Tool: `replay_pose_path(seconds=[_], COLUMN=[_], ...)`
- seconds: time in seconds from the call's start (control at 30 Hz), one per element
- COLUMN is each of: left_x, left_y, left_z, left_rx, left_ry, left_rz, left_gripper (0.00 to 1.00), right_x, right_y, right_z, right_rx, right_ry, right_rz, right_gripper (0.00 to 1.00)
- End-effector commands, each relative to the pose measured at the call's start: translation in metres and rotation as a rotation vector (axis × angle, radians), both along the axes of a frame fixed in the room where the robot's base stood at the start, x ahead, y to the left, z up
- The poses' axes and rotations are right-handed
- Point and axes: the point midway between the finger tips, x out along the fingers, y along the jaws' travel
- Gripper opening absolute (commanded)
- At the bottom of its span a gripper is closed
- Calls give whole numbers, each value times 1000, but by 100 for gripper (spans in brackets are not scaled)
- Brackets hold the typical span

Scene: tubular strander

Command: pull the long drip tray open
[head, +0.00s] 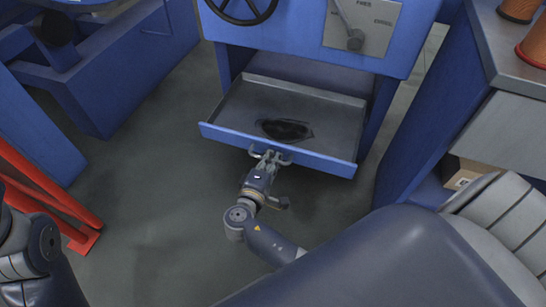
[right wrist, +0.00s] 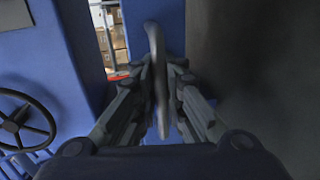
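The long drip tray (head: 235,105) is a shallow grey tray with a blue front panel (head: 275,148), under the blue machine cabinet. It stands well out of its opening, with a dark oily puddle (head: 285,129) on its floor. My right gripper (head: 268,157) is at the middle of the front panel, at the grey handle. In the right wrist view the handle (right wrist: 158,75) is a bar between the two fingers of that gripper (right wrist: 163,85), which close on it from both sides. My left arm shows at the left edge of the head view; its gripper is out of view.
A handwheel (head: 241,8) and a lever panel (head: 362,22) are on the cabinet above the tray. A red frame (head: 50,195) stands at the left. A bench (head: 490,80) with copper-coloured spools stands at the right. The grey floor before the tray is clear.

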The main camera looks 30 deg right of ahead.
Motion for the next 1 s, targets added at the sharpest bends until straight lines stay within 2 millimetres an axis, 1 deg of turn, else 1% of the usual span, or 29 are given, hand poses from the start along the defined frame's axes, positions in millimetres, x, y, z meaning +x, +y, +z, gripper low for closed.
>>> replay_pose_path(seconds=[0.4, 0.53, 0.67, 0.9, 1.0], left_x=[0, 0, 0, 0, 0], left_y=[0, 0, 0, 0, 0], left_z=[1, 1, 1, 0, 0], left_rx=[2, 2, 1, 1, 1], left_ry=[-1, -1, 0, 0, 0], left_rz=[1, 1, 1, 1, 0], left_gripper=[29, 29, 29, 29, 29], right_x=[0, -6, -20, -53, -63], right_y=[0, 7, 24, 62, 75], right_z=[0, 2, 5, 16, 20], right_rx=[0, 1, 3, 4, 3], right_ry=[0, 1, 2, 2, 1], right_rz=[0, 0, 2, 1, 1], right_gripper=[18, 18, 18, 18, 18])
